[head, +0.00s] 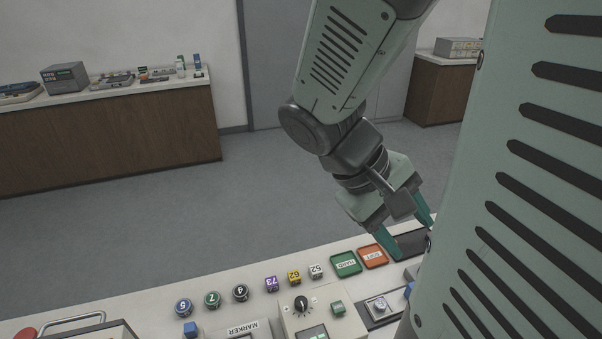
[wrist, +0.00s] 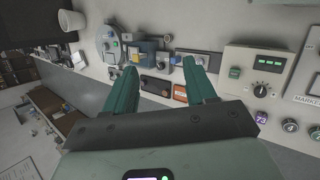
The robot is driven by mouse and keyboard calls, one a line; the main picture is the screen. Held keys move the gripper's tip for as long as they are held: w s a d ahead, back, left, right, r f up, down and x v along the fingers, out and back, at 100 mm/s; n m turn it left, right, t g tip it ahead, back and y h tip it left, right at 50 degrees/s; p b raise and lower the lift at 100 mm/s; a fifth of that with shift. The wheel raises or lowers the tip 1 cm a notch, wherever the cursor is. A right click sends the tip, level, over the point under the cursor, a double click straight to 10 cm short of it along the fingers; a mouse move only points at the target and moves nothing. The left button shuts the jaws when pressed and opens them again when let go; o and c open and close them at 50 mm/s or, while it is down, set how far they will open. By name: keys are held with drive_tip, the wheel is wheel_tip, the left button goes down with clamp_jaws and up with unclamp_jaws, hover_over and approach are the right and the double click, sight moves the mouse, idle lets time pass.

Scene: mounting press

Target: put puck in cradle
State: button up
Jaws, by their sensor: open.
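Three round numbered pucks stand in a row on the bench in the head view: a blue-topped one marked 5 (head: 183,307), a green-topped one marked 7 (head: 212,299) and a dark one marked 4 (head: 240,292). Dark pucks also show at the right of the wrist view (wrist: 290,125). I cannot tell which is meant. A silver round piece on a dark plate (head: 380,307) may be the cradle, but this is unclear. My gripper (head: 414,240) is open and empty above a dark tray (head: 411,245), well right of the pucks. Its spread fingers also show in the wrist view (wrist: 160,65).
A green tray marked HARD (head: 346,264) and an orange tray (head: 373,256) lie left of my gripper. Small numbered blocks (head: 293,277) stand beside the pucks. A control box with a dial (head: 302,305) is nearer. Blue and yellow fixtures (wrist: 145,52) stand beyond my fingers.

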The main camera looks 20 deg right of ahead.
drive_tip(key=shift+o, duration=0.4)
drive_tip(key=a+r+t+y, duration=0.6)
drive_tip(key=a+r+t, duration=0.2)
drive_tip(key=a+r, duration=0.3)
drive_tip(key=a, duration=0.3)
drive_tip(key=shift+s+m+t+y, duration=0.2)
drive_tip(key=shift+m+t+y, duration=0.1)
drive_tip(key=shift+m, duration=0.1)
